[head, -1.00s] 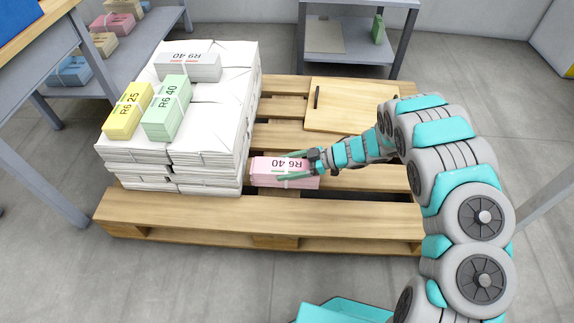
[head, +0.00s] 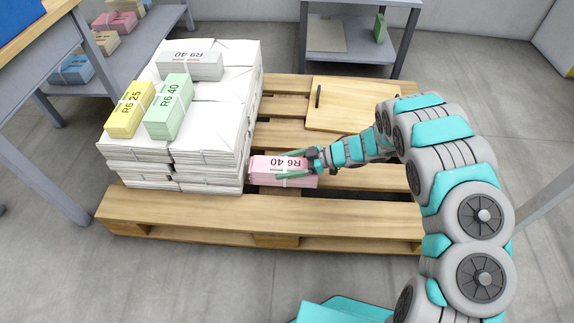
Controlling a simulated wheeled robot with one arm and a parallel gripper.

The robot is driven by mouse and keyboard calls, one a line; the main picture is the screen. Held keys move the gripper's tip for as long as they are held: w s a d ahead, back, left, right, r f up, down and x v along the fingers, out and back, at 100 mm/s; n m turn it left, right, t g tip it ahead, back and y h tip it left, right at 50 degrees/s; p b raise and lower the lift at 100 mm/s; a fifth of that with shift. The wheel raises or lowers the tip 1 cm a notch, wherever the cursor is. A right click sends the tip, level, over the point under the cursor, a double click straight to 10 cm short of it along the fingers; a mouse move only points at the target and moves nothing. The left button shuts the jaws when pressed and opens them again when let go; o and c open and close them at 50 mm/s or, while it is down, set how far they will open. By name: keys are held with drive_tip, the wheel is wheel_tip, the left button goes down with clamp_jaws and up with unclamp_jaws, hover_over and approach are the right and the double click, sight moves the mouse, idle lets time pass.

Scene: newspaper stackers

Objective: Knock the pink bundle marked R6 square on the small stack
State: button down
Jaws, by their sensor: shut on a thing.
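The pink bundle (head: 268,170) is marked R6 40 and has a white band. It lies low at the right side of the stack of white bundles (head: 205,140), its left end close against that stack. I cannot tell whether a small stack lies under it. My gripper (head: 298,165) comes from the right and is shut on the pink bundle's right end, with fingers along its far and near sides. A green bundle (head: 168,105) marked R6 40, a yellow bundle (head: 129,110) marked R6 25 and a grey bundle (head: 190,66) lie on top of the white stack.
The white stack stands on a wooden pallet (head: 190,208). A wooden board (head: 350,108) with a dark handle lies on the pallet at the back right. A grey shelf with coloured bundles (head: 122,22) is at the left. Another grey shelf (head: 390,18) stands behind.

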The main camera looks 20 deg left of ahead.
drive_tip(key=shift+s+a+p, duration=0.25)
drive_tip(key=shift+a+p, duration=0.2)
drive_tip(key=shift+a, duration=0.75)
idle(1.2)
drive_tip(key=shift+d, duration=0.2)
drive_tip(key=shift+w+d+b, duration=0.2)
drive_tip(key=shift+d, duration=0.6)
drive_tip(key=shift+w+d+b, duration=0.15)
drive_tip(key=shift+w+d, duration=0.05)
drive_tip(key=shift+d, duration=0.55)
drive_tip(key=shift+r, duration=0.15)
drive_tip(key=shift+r+p, duration=1.35)
drive_tip(key=shift+r, duration=1.6)
